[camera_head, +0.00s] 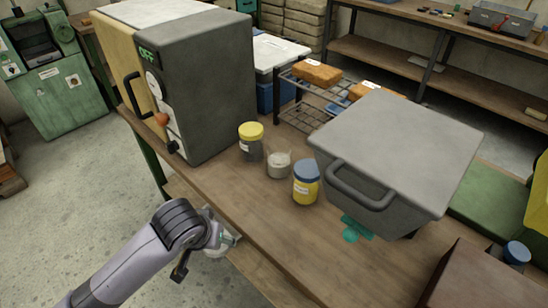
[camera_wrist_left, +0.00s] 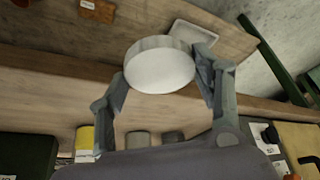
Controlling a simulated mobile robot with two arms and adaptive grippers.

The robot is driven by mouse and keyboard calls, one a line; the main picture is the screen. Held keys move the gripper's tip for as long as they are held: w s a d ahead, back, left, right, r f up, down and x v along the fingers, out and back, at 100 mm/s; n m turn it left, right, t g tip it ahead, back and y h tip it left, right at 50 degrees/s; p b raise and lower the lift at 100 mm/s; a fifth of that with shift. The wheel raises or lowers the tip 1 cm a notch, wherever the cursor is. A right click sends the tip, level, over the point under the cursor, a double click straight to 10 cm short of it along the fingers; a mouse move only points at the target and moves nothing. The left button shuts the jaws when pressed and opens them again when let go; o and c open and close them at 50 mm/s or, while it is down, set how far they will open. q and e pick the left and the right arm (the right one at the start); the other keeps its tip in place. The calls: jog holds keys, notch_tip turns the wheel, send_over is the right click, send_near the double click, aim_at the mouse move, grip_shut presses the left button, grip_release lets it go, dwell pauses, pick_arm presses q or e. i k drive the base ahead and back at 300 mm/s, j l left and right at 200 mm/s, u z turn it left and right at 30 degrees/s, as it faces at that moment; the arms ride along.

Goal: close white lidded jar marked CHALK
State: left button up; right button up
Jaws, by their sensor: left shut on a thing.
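A small white jar (camera_head: 279,166) stands on the wooden workbench, between a yellow-lidded jar and a blue-lidded jar. Its top looks open; I cannot read its label. My left gripper (camera_head: 226,238) is at the bench's front edge, in front of and to the left of the white jar, apart from it. In the left wrist view, my left gripper (camera_wrist_left: 160,78) is shut on a round white lid (camera_wrist_left: 160,68), a finger at each side. In the head view the lid is mostly hidden by the gripper. My right gripper is not in view.
The yellow-lidded jar (camera_head: 250,143) and blue-lidded yellow jar (camera_head: 306,184) stand close to the white jar. A grey box (camera_head: 400,150) with a handle is to the right, and a grey machine (camera_head: 200,90) to the left. The bench (camera_head: 270,225) is clear in front.

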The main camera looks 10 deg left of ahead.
aim_at(279, 151)
jog(key=j+z, duration=0.1)
jog(key=j, duration=0.45)
jog(key=j+z, duration=0.1)
jog(key=j, duration=0.5)
jog(key=j+z, duration=0.15)
jog(key=j, duration=0.4)
jog(key=j+z, duration=0.1)
jog(key=j, duration=0.5)
jog(key=k+j+z, duration=0.1)
jog(key=j, duration=0.45)
jog(key=k+j+z, duration=0.1)
jog(key=j, duration=0.45)
jog(key=k+j+z, duration=0.15)
jog(key=j, duration=0.4)
